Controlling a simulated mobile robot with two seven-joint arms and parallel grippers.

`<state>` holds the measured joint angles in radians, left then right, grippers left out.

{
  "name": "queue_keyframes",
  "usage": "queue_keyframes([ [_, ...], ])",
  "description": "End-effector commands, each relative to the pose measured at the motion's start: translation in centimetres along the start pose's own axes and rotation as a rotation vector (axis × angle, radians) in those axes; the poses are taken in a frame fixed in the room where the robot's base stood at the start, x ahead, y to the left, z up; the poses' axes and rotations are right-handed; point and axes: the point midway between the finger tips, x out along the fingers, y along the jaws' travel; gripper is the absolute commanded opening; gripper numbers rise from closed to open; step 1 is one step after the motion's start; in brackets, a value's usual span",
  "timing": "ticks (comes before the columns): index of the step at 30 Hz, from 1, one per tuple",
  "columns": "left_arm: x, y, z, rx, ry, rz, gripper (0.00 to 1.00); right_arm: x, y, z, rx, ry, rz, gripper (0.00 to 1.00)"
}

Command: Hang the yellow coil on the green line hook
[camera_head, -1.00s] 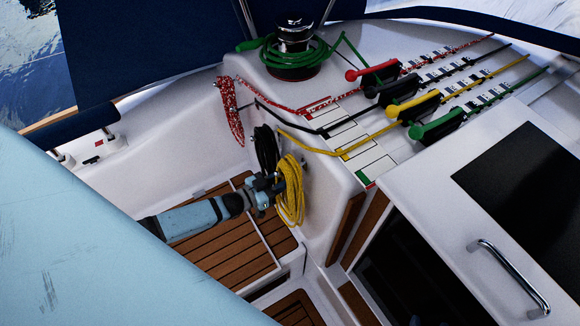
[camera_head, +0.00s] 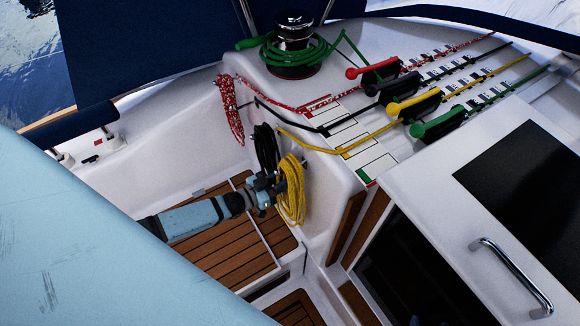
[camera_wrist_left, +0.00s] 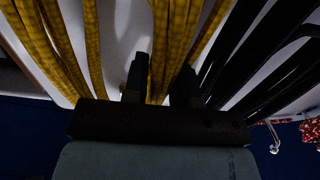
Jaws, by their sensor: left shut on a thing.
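The yellow coil (camera_head: 291,200) hangs in long loops against the white cockpit wall, at the near end of the row of coils. My left gripper (camera_head: 276,186) reaches it from the left. In the left wrist view my left gripper (camera_wrist_left: 163,88) is shut on some strands of the yellow coil (camera_wrist_left: 172,45), with more yellow strands outside the fingers on the left. The yellow line runs up from the coil to the deck. The green line hook cannot be made out for certain. My right gripper is not in view.
The black coil (camera_head: 265,150) hangs close behind the yellow one, and the red coil (camera_head: 229,108) farther back. Green rope (camera_head: 318,50) is wound on the winch. The green clutch handle (camera_head: 436,125) is on the cabin top. A grab rail (camera_head: 508,274) is at lower right.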

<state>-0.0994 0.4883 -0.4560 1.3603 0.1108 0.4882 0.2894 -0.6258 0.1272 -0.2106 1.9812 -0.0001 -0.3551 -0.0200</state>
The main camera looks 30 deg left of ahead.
Motion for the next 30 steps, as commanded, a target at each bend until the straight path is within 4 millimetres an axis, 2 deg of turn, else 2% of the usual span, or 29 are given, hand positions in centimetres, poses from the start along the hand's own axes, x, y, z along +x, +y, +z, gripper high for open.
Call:
queue_keyframes([
  [22, 0.12, -0.03, 0.09, -0.001, 0.005, 0.0, 0.0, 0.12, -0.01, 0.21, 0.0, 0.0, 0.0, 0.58],
  [23, 0.12, -0.03, 0.04, 0.0, 0.005, 0.0, 0.3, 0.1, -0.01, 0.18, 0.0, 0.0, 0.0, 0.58],
  [26, 0.1, -0.03, 0.05, 0.0, 0.004, 0.0, 0.53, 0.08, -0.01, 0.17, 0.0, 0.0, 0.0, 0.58],
  [30, 0.06, -0.02, 0.13, 0.0, 0.002, 0.0, 0.55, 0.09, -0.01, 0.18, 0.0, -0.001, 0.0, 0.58],
])
